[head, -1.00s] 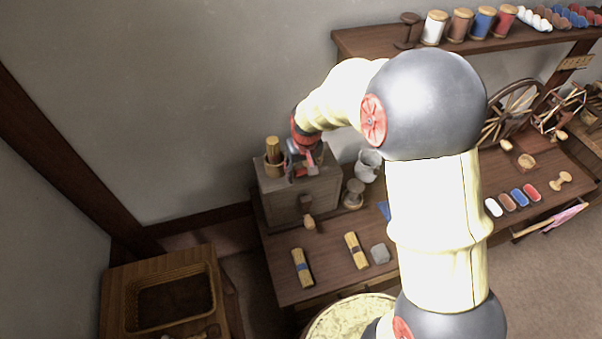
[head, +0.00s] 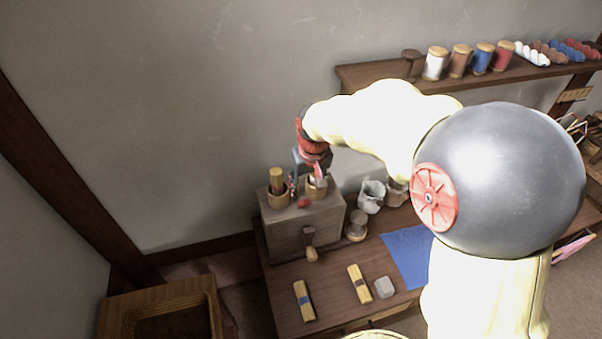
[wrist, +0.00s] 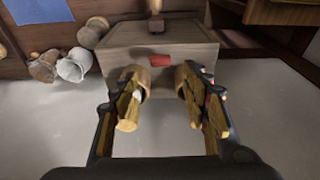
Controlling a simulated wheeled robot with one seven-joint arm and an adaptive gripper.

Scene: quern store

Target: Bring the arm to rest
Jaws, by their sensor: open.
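My gripper (head: 312,165) points down above the grey-brown wooden box (head: 295,232), close to the wall. In the wrist view its two fingers (wrist: 165,110) are spread apart with nothing held between them. A small red piece (head: 304,203) lies on the box top and also shows beyond the fingers in the wrist view (wrist: 160,60). A left cup (head: 278,199) with a pale bundle and a right cup (head: 317,189) stand on the box. The gripper is over the right part of the box; its fingertips partly cover the cups in the wrist view.
A jug (head: 371,197) and a small wooden-topped jar (head: 356,226) stand right of the box. A blue cloth (head: 408,254), two tied bundles and a grey block (head: 384,287) lie on the bench. A shelf (head: 385,75) with several jars is on the wall. The wall's upper left is clear.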

